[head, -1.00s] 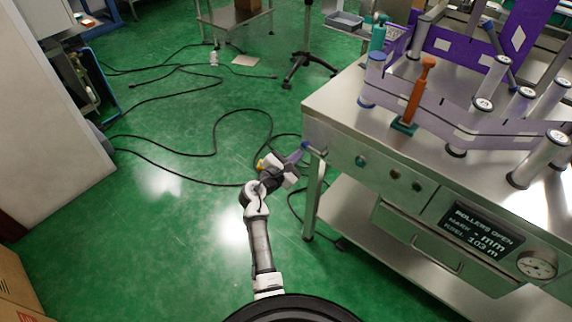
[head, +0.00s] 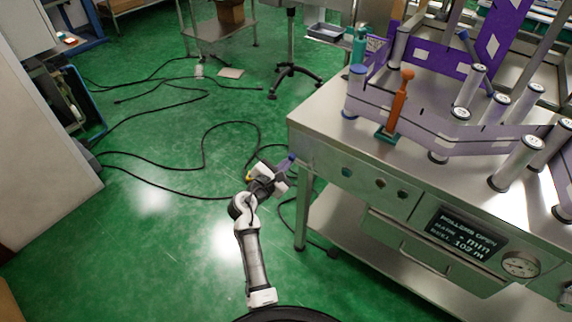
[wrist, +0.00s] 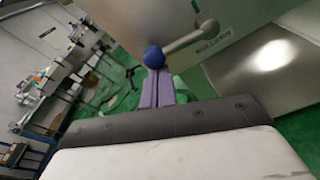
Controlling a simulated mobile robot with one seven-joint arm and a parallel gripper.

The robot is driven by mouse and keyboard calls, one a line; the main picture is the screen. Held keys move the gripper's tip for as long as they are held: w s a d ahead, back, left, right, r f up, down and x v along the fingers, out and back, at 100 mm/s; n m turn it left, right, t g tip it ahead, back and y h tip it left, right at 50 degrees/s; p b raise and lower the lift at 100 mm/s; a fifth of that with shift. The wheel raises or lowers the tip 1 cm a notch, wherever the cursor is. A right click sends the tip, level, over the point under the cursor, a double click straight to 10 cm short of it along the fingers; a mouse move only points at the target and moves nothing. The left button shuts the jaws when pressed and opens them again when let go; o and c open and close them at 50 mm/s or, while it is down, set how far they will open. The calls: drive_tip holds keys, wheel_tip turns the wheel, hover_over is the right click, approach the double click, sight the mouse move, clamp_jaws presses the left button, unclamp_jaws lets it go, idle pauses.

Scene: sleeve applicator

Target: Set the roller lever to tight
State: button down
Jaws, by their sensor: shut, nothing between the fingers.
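The lever shows in the wrist view as a grey arm (wrist: 186,39) with a blue ball knob (wrist: 153,57). The display (head: 464,236) reads "ROLLERS OPEN".
The steel machine table (head: 330,122) fills the right side, with a purple web over several rollers and an upright orange handle (head: 398,105) in a green base. Black cables (head: 205,145) lie on the green floor. Open floor lies left of my arm.

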drive_tip(key=shift+r+m, duration=0.25)
drive_tip(key=shift+m, duration=0.15)
drive_tip(key=r+m, duration=0.1)
drive_tip(key=m, duration=0.1)
drive_tip(key=r+m+b, duration=0.1)
drive_tip(key=m, duration=0.1)
drive_tip(key=r+m+t, duration=0.1)
drive_tip(key=m, duration=0.1)
drive_tip(key=shift+s+d+r+y, duration=0.25)
drive_tip(key=shift+d+y, duration=0.05)
drive_tip(key=shift+d, duration=0.1)
drive_tip(key=m+b, duration=0.1)
drive_tip(key=d+r+m+b, duration=0.1)
drive_tip(key=m, duration=0.1)
drive_tip(key=s+r+m+b, duration=0.1)
drive_tip(key=m, duration=0.1)
drive_tip(key=shift+s+d+r+t, duration=0.1)
drive_tip(key=shift+d+t, duration=0.25)
drive_tip(key=shift+t, duration=0.05)
drive_tip(key=shift+s+d+r+m+b, duration=0.35)
drive_tip(key=shift+d+m+b, duration=0.1)
drive_tip(key=shift+m, duration=0.45)
drive_tip(key=shift+s+d+r, duration=0.1)
drive_tip(key=shift+d+r, duration=0.05)
drive_tip(key=shift+d, duration=0.1)
drive_tip(key=shift+r, duration=0.1)
